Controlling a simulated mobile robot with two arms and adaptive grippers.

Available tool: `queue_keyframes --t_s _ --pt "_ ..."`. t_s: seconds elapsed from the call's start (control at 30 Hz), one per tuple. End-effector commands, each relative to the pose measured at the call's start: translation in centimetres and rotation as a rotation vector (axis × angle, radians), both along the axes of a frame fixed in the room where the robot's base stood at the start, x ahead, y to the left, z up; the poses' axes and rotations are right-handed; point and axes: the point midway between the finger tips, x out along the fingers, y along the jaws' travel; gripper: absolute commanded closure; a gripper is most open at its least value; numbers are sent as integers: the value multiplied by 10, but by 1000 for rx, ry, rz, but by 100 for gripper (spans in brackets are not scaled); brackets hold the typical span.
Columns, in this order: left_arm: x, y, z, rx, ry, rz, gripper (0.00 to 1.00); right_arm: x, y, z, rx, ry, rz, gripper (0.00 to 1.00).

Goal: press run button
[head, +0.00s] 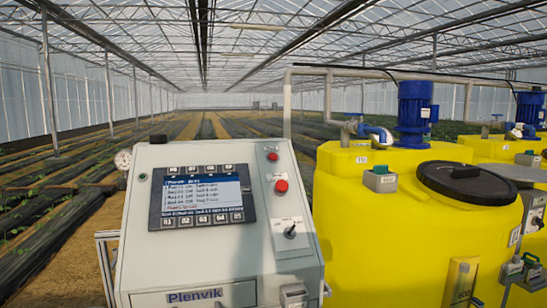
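A grey control cabinet (216,262) with a sloped top stands in front of me, left of centre. Its display (202,195) is lit with lines of text and has a row of keys above and below. A large red button (281,186) is right of the display, with a smaller red button or lamp (272,157) above it. A black-handled switch (290,232) sits on a light plate below. A small dark green round part (143,177) is at the upper left. I cannot read which control is the run button. Neither of my grippers is in view.
A yellow tank (400,230) with a black lid (470,183) and a blue pump (414,110) stands close to the cabinet's right. Another yellow tank stands behind it. A pressure gauge (123,159) is at the cabinet's left. Planting rows (62,215) stretch back beyond.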

Motion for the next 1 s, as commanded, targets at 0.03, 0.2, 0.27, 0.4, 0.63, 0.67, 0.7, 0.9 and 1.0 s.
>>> queue_keyframes --t_s 0.03,0.2,0.27,0.4,0.63,0.67,0.7,0.9,1.0 --pt "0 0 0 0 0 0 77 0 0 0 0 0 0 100" --pt "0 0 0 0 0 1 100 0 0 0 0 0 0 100" --pt "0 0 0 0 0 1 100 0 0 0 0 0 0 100" --pt "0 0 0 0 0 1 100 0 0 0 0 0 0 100" --pt "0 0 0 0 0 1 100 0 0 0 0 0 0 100" --pt "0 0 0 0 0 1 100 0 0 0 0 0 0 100" --pt "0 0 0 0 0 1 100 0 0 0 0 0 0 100" --pt "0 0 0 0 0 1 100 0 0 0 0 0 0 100" --pt "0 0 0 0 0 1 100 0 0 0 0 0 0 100"
